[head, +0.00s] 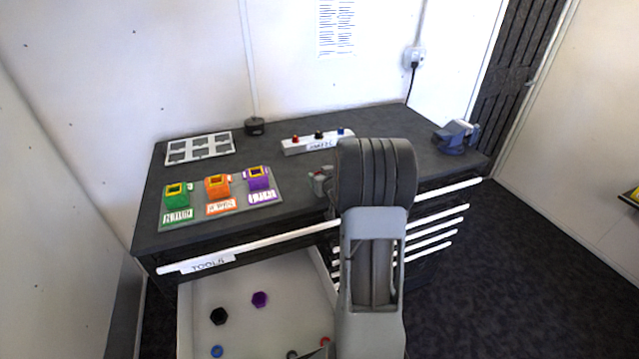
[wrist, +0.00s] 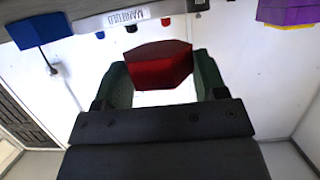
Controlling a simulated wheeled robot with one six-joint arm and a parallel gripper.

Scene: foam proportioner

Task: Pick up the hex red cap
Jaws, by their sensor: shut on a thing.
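The hex red cap (wrist: 160,65) is dark red with flat faces and fills the middle of the wrist view. My gripper (wrist: 161,80) is shut on it, with one dark green finger on each side. Pale wall shows below the cap between the fingers, so it is held clear in the air. In the head view my arm hides much of the gripper. A small grey and red part just left of my arm, over the bench's front edge, appears to be the gripper with the cap.
The open drawer (head: 185,310) holds a black hex cap (head: 219,316), a purple hex cap (head: 260,299) and small rings. On the bench stand the white manifold (head: 315,143), green, orange and purple blocks (head: 218,188), a white grid tray (head: 199,148) and a blue vise (head: 456,136).

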